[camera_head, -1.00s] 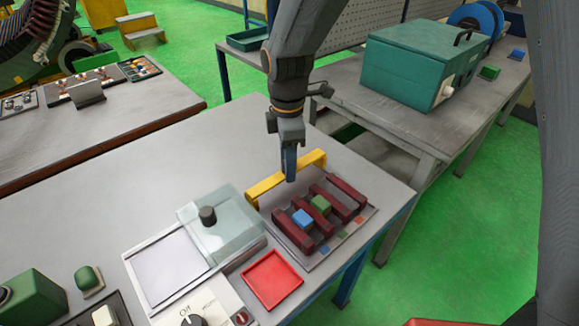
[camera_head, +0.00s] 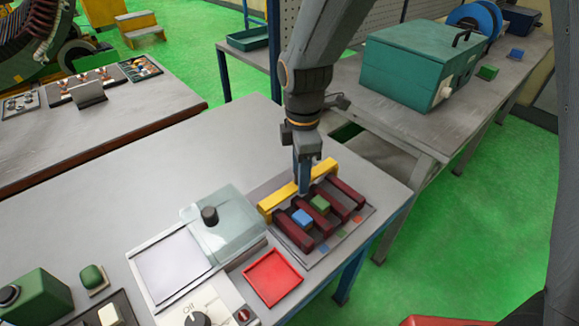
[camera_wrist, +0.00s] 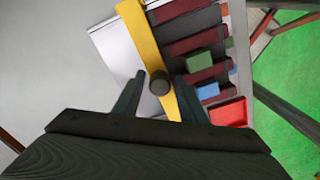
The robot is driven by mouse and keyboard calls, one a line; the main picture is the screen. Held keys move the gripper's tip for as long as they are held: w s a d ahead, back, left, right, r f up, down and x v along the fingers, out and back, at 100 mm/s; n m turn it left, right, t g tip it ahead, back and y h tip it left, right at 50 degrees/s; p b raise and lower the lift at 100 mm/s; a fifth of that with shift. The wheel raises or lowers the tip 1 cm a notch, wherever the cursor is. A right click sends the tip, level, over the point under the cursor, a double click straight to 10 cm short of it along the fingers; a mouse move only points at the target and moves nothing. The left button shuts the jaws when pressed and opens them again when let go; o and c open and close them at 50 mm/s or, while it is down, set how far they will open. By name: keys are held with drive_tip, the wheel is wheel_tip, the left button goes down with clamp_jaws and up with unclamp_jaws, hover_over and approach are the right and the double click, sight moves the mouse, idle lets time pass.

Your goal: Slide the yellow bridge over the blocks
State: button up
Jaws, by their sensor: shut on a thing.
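The yellow bridge (camera_head: 277,204) is a long bar lying along the far-left ends of several dark red bars on a grey plate (camera_head: 318,257). In the wrist view the bridge (camera_wrist: 141,36) has a round dark knob (camera_wrist: 160,83). My gripper (camera_head: 303,188) is shut on the bridge at this knob, one finger on each side. A blue block (camera_head: 302,219) and a green block (camera_head: 320,204) sit in slots between the red bars; they also show in the wrist view, blue (camera_wrist: 208,91) and green (camera_wrist: 199,61). The bridge is beside both blocks, not over them.
A red tray (camera_head: 272,278) lies in front of the plate. A clear cover with a dark knob (camera_head: 210,215) stands left of the bars. Small coloured marks line the plate's near-right edge. The table's right edge is close; the tabletop behind left is clear.

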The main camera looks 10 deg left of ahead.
sight(320, 201)
drive_tip(key=shift+s+d+p, duration=0.5)
drive_tip(key=shift+s+d, duration=0.65)
drive_tip(key=shift+d, duration=0.15)
drive_tip(key=shift+s+d+p, duration=0.5)
drive_tip(key=shift+s+d, duration=0.6)
drive_tip(key=shift+d, duration=0.2)
drive_tip(key=o, duration=0.4)
drive_tip(key=shift+o, duration=0.2)
drive_tip(key=shift+r, duration=0.1)
wheel_tip(320, 201, up, 6)
drive_tip(key=p, duration=0.5)
drive_tip(key=s+d+f+m+t+b, duration=0.1)
drive_tip(key=d+m+b, duration=0.6)
drive_tip(key=d+m, duration=1.2)
drive_tip(key=f+m, duration=0.1)
drive_tip(key=m, duration=0.2)
drive_tip(key=shift+s+d+f, duration=0.15)
drive_tip(key=shift+s, duration=0.15)
